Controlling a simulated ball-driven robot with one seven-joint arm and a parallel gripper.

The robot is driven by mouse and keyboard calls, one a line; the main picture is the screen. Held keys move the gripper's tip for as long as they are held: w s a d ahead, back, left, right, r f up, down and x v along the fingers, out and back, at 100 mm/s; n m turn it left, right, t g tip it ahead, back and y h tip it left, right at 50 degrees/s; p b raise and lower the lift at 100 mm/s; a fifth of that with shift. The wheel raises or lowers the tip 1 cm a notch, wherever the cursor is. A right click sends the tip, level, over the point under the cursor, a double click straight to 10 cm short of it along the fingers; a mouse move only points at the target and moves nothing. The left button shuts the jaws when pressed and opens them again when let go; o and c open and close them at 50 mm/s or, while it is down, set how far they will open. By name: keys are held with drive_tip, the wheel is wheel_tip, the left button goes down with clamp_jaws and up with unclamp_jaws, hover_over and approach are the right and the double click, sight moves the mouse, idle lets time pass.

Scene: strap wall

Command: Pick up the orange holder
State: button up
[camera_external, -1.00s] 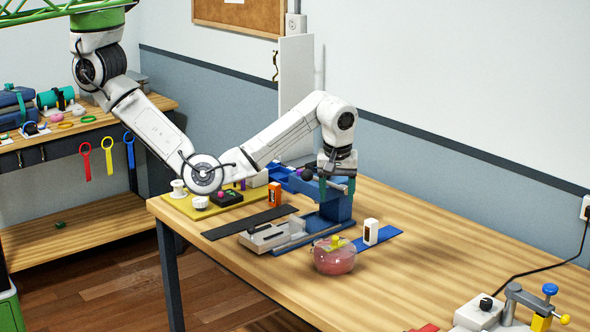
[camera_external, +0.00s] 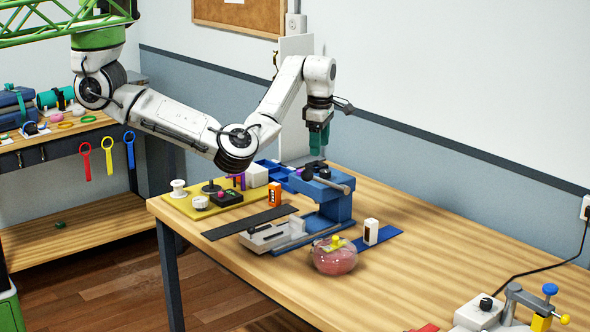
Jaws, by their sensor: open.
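The orange holder (camera_external: 274,194) is a small upright block with dark markings on its front. It stands on the wooden table near the far end of the black strip, beside the yellow board. My gripper (camera_external: 319,152) has teal fingers pointing down. It is open, with nothing visible between its fingers, above the blue press-like device and apart from it. In the picture it is above and to the right of the orange holder, not touching it.
The blue device (camera_external: 333,203) with a lever stands right of the holder. A yellow board (camera_external: 180,203) with spools and a black box lies left. A glass bowl (camera_external: 335,258) and a white block (camera_external: 370,231) are nearer. The table's right middle is clear.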

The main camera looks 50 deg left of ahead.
drive_tip(key=w+a+n+b, duration=0.2)
drive_tip(key=a+n, duration=0.5)
drive_tip(key=a, duration=0.4)
drive_tip(key=n+h+b, duration=0.1)
drive_tip(key=n+b, duration=0.1)
drive_tip(key=n, duration=0.6)
hover_over(275, 184)
drive_tip(key=f, duration=0.1)
drive_tip(key=shift+g, duration=0.4)
drive_tip(key=f, duration=1.6)
drive_tip(key=shift+a+p, duration=0.25)
drive_tip(key=shift+p, duration=0.15)
drive_tip(key=shift+d+f+p, duration=0.15)
drive_tip(key=shift+f+p, duration=0.6)
drive_tip(key=shift+f, duration=2.25)
drive_tip(key=c, duration=1.1)
drive_tip(key=shift+r, duration=0.1)
